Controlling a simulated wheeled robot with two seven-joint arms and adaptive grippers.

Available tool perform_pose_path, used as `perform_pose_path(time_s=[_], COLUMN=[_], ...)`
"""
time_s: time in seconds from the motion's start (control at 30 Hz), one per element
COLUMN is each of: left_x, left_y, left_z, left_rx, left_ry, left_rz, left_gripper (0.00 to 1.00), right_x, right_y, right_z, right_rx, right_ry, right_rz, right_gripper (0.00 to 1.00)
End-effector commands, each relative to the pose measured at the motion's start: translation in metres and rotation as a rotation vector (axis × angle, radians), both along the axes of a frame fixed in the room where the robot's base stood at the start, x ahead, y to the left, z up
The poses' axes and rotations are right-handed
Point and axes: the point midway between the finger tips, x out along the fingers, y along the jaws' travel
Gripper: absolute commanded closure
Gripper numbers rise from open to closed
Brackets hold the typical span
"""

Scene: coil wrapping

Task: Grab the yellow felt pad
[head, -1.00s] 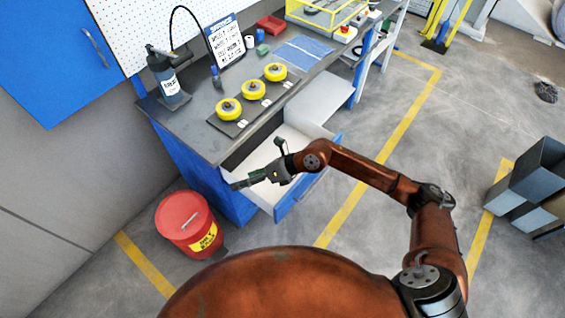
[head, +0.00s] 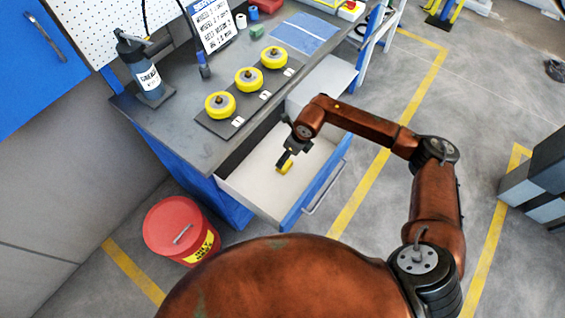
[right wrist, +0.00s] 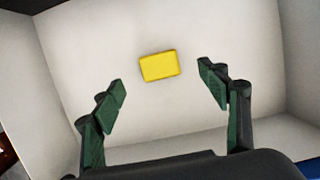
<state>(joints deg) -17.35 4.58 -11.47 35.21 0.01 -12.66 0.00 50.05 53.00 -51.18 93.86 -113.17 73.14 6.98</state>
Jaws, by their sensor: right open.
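The yellow felt pad (right wrist: 160,66) lies flat on the white floor of the open drawer (right wrist: 90,40). In the head view the pad (head: 286,167) shows small beside my fingers, partly hidden by them. My right gripper (right wrist: 162,88) is open and empty, pointing down into the drawer, with the pad ahead of the gap between its fingertips. In the head view my right gripper (head: 285,158) is over the drawer (head: 250,186). My left gripper is not in view.
The drawer's blue front (head: 318,184) and side walls surround the pad. A red bin (head: 180,228) stands on the floor at left.

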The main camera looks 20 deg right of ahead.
Motion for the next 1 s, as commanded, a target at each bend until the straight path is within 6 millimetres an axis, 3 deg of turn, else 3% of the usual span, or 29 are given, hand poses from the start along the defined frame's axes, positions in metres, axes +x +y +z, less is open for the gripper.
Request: perform_pose_path(time_s=[0.27, 0.6, 0.83, 1.0], left_x=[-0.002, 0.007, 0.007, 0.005], left_y=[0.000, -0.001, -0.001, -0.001], left_z=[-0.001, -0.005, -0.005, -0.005], left_rx=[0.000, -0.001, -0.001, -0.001], left_ry=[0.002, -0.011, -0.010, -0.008], left_rz=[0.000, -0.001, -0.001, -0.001], left_gripper=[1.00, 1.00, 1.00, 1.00], right_x=[0.002, 0.008, 0.009, 0.009], right_y=[-0.001, 0.009, 0.010, 0.011], right_z=[-0.023, -0.067, -0.068, -0.068], right_rx=[0.000, 0.001, 0.002, 0.001], right_ry=[0.002, 0.001, 0.000, 0.000], right_rz=[-0.009, -0.007, -0.005, -0.004], right_gripper=[0.32, 0.32, 0.32, 0.44])
